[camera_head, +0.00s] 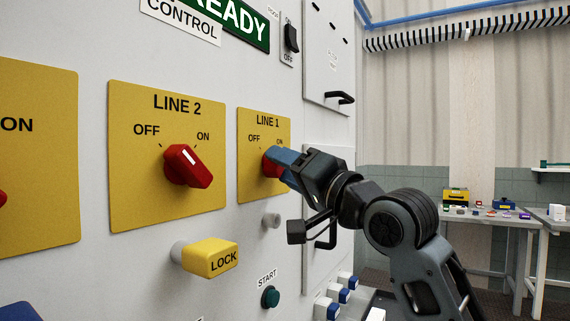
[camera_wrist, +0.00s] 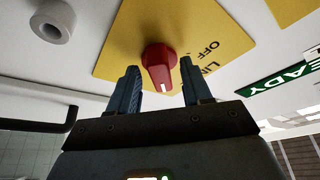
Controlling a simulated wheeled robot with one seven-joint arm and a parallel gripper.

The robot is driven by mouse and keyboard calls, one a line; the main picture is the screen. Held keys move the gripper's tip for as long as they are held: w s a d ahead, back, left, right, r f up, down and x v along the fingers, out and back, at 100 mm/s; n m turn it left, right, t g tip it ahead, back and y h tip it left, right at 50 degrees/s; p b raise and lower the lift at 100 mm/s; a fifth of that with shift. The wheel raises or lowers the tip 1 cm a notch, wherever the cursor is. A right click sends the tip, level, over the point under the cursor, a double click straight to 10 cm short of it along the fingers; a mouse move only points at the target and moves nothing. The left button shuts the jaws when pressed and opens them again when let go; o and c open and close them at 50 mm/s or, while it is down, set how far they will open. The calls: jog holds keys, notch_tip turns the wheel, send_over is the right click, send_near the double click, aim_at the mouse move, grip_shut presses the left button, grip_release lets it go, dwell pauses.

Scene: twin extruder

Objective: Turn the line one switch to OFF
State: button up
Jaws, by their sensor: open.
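The line one switch is a red knob (camera_head: 268,165) on a yellow plate (camera_head: 245,190) marked LINE 1, OFF and ON. My gripper (camera_head: 280,165) is at it from the right and hides much of it in the head view. In the wrist view, the red knob (camera_wrist: 158,62) sits between the two blue fingers of my gripper (camera_wrist: 161,80), which are open, one on each side, with visible gaps. The knob's white mark points toward the gripper body, away from the OFF label (camera_wrist: 209,47). The ON label is hidden in the wrist view.
Left of it is the LINE 2 red knob (camera_head: 187,166), with a yellow LOCK block (camera_head: 208,258) below. A grey peg (camera_head: 271,220) sticks out below the LINE 1 plate. A black door handle (camera_head: 340,98) juts out at upper right. Tables (camera_head: 490,217) stand farther right.

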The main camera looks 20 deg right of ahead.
jog(key=shift+w, duration=0.2)
jog(key=shift+c, duration=0.2)
grip_shut()
